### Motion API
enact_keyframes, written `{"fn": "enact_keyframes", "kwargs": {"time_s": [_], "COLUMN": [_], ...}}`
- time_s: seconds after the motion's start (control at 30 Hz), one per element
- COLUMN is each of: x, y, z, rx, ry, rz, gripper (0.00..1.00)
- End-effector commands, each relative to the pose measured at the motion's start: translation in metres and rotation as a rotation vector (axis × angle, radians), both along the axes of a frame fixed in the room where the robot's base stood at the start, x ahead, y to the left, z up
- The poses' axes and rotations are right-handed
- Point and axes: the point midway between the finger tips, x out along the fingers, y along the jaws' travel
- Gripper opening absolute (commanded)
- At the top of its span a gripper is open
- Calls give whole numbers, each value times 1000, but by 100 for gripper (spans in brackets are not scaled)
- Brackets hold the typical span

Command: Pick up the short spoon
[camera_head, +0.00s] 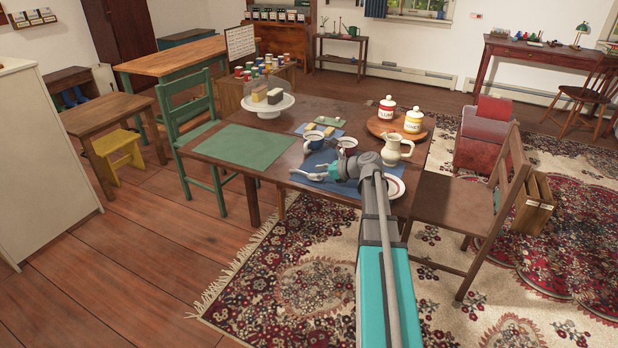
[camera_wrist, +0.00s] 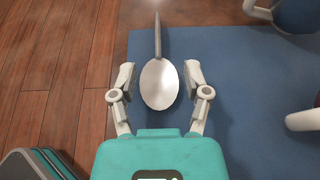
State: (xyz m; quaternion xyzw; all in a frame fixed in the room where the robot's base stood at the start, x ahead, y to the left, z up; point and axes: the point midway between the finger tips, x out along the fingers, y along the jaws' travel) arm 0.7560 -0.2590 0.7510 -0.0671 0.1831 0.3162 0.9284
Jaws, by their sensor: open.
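In the wrist view a short metal spoon (camera_wrist: 159,84) lies at the left edge of a blue placemat, its bowl toward me and its handle pointing away. My gripper (camera_wrist: 159,78) is open, with one finger on each side of the spoon's bowl. I cannot tell how far above the spoon the fingers are. In the head view the spoon (camera_head: 308,176) shows small on the blue placemat (camera_head: 322,186), at the left of my gripper (camera_head: 330,172). The arm hides part of the placemat.
A cake stand (camera_head: 268,107) and a bare green placemat (camera_head: 239,145) are to the left.

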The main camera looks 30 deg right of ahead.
Motion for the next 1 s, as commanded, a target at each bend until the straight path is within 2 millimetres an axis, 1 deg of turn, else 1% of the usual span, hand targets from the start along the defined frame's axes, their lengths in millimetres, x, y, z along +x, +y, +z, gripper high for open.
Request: {"fn": "enact_keyframes", "kwargs": {"time_s": [0.03,0.1,0.33,0.93,1.0], "x": [5,11,26,26,26], "y": [4,10,21,22,22], "z": [-5,-8,-15,-14,-14], "rx": [0,0,0,0,0], "ry": [0,0,0,0,0], "rz": [1,3,1,1,1], "gripper": [61,61,61,61,48]}}
